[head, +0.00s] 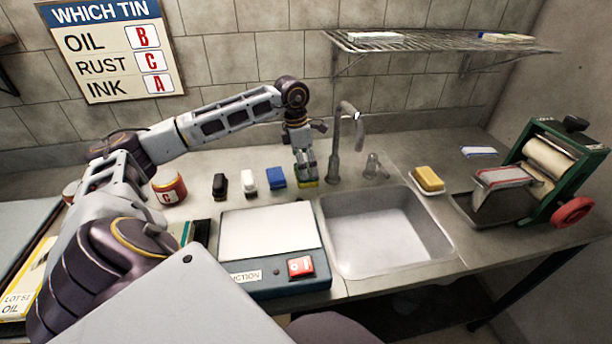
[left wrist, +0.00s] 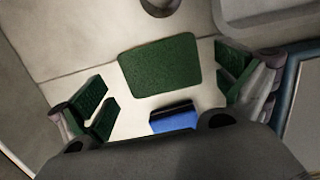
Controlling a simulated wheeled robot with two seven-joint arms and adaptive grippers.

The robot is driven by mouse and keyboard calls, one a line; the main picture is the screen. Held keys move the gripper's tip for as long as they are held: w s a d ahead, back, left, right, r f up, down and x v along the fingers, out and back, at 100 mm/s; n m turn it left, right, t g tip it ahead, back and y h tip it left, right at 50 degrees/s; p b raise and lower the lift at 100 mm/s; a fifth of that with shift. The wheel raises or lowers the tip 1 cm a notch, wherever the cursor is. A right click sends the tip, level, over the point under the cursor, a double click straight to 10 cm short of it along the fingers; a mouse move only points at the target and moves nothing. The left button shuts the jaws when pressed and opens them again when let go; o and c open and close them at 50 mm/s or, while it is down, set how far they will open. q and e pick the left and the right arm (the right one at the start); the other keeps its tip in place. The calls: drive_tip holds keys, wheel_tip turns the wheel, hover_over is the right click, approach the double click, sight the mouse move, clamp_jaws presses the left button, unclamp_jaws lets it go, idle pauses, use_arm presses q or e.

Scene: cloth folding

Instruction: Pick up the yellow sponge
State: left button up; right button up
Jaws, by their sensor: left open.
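My left gripper (head: 307,172) points down at the back of the counter, left of the tap, with its fingers open. Under it is a small sponge (head: 308,184) with a green top and yellowish side, mostly hidden by the fingers in the head view. In the left wrist view the green top of this sponge (left wrist: 160,66) lies flat between the open fingers of my left gripper (left wrist: 166,88), apart from both. A yellow block (head: 429,178) lies on a white dish right of the sink; I cannot tell whether it is a sponge or soap. My right gripper is not in view.
A blue block (head: 276,177), which also shows in the left wrist view (left wrist: 175,120), is just left of the green-topped sponge. White (head: 249,180) and black (head: 219,185) blocks and a red tin (head: 169,187) stand further left. The tap (head: 336,150) and sink (head: 440,240) are close on the right.

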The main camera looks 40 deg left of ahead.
use_arm(q)
drive_tip(key=shift+w+d+f, duration=0.1)
drive_tip(key=shift+f, duration=1.65)
drive_tip(key=c, duration=0.5)
